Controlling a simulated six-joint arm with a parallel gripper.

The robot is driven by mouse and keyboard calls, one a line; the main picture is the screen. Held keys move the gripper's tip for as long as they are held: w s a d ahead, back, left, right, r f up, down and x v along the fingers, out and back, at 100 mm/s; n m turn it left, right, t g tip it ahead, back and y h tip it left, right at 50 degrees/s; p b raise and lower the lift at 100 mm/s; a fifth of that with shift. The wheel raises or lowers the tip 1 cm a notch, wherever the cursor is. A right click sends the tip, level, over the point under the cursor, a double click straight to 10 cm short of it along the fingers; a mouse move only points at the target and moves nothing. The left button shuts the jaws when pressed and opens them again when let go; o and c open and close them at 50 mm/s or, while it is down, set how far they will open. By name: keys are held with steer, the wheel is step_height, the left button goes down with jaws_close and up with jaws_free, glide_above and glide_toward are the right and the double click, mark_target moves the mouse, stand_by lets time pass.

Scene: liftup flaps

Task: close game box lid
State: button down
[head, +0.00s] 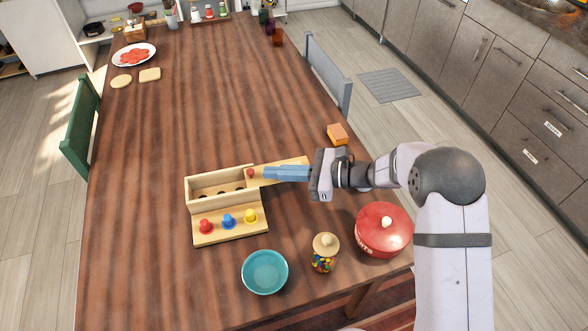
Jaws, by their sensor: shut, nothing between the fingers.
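The wooden game box (188,207) stands on the table, with an open compartment at the back and a lower front ledge holding a red, a blue and a yellow peg. Dark round spots show inside the compartment. A light wooden panel (302,160), apparently the lid, extends to the right from the box's right end, with a small red piece near its left end. My gripper (267,173) is shut and empty, its blue-grey fingers pointing left across this panel and hiding part of it. I cannot tell whether the fingers touch it.
A teal bowl (265,272), a candy jar (324,255) and a red lidded pot (383,232) stand in front. An orange block (337,134) lies behind my wrist. A plate with red food (134,55) is far left. The table left of the box is clear.

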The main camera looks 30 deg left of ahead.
steer(key=shift+x, duration=1.2)
steer(key=s+a+b, duration=0.1)
steer(key=s+a, duration=0.3)
steer(key=a, duration=0.1)
steer(key=s+a+b, duration=0.2)
steer(key=s+a, duration=0.3)
steer(key=shift+s+a+f, duration=0.1)
steer(key=shift+s+a, duration=0.55)
steer(key=shift+a, duration=0.1)
steer(key=b+v, duration=0.1)
steer(key=v, duration=1.3)
